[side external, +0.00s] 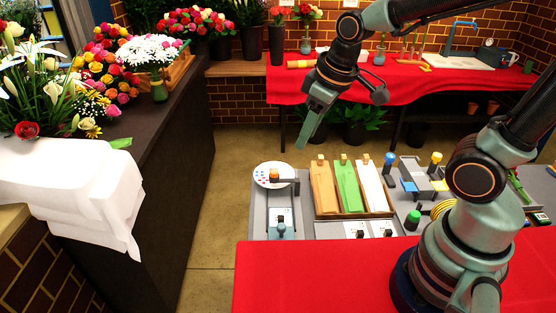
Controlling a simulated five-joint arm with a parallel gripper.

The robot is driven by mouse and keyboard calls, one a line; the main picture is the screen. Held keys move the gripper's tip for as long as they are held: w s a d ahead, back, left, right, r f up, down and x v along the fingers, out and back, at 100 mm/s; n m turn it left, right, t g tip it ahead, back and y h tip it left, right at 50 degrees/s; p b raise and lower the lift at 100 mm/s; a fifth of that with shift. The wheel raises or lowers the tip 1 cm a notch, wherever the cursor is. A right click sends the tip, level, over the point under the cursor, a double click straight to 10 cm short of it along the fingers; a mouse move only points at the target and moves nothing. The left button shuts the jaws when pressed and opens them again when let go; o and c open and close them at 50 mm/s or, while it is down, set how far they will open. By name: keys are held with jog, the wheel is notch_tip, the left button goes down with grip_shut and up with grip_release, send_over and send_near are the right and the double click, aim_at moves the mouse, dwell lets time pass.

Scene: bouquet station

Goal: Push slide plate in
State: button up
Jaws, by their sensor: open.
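No plate is clearly recognisable as the slide plate. One candidate is the grey metal plate (416,178) right of the wrapped sheets, with a blue knob (390,158) and a yellow knob (436,158) standing by it. My gripper is up and to the left of this plate, apart from it. How far the plate is out cannot be told at this size. My own arm hides the board's right part.
A wooden tray (353,212) holds brown, green and white sheets. Left of it are a round white dial (273,175) and a small lever fixture (281,228). A green knob (413,218) stands to the right. Red cloth (300,270) covers the front. Flowers fill the left counter.

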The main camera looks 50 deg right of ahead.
notch_tip(320, 180, down, 7)
jog(key=w+a+n+g, duration=0.2)
jog(key=w+n, duration=0.1)
jog(key=n+g, duration=0.2)
jog(key=n, duration=0.1)
send_near(282, 225)
notch_tip(282, 225, down, 11)
jog(key=shift+s+a+r, duration=0.1)
jog(key=shift+a+r, duration=0.05)
jog(key=shift+r, duration=0.05)
grip_shut()
jog(key=shift+r, duration=0.1)
dwell(1.2)
